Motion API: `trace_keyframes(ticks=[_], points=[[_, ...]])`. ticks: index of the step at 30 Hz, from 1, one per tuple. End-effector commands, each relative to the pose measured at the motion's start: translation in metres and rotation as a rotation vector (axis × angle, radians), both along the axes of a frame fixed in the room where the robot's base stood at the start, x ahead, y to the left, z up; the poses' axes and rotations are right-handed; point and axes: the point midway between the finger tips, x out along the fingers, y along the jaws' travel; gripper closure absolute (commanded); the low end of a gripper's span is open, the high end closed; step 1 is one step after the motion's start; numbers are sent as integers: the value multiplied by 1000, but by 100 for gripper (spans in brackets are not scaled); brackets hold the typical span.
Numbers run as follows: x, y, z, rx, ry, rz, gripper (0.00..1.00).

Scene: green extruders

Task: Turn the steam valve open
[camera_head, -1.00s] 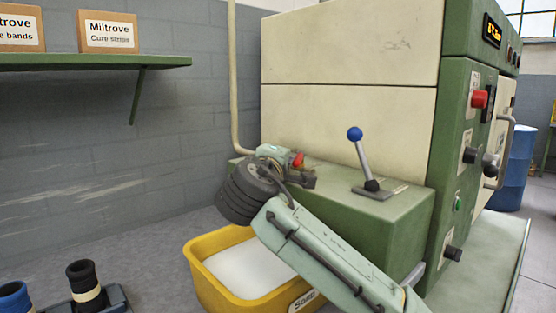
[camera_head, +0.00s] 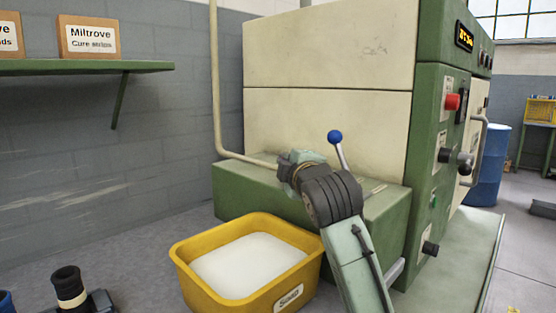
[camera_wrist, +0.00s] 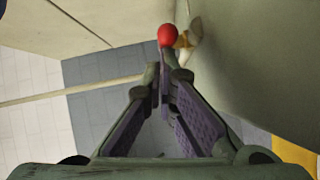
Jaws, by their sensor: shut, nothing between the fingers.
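A red ball knob (camera_wrist: 168,35) shows in the wrist view, just beyond my fingertips, with a small brass-coloured part (camera_wrist: 184,40) beside it. It looks like the steam valve's handle; whether the fingers touch it I cannot tell. My gripper (camera_wrist: 165,78) is shut and empty, its purple-padded fingers converging toward the knob. In the head view my wrist is over the green ledge (camera_head: 258,198), where the cream pipe (camera_head: 217,100) bends and runs in behind it. The valve is hidden there by my arm.
A blue-knobbed lever (camera_head: 335,138) stands on the ledge close behind my wrist. A yellow soap bin (camera_head: 190,275) sits on the floor below. The machine's green control panel (camera_head: 424,170) rises at right. A green shelf (camera_head: 90,67) is on the left wall.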

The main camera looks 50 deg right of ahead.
Motion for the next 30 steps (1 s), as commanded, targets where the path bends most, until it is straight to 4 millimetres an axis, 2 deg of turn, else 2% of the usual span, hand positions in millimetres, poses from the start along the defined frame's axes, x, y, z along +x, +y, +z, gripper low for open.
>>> trace_keyframes(ticks=[12,30], points=[[-8,-12,0,2,1,-2,100],[-10,-14,0,1,0,-6,100]])
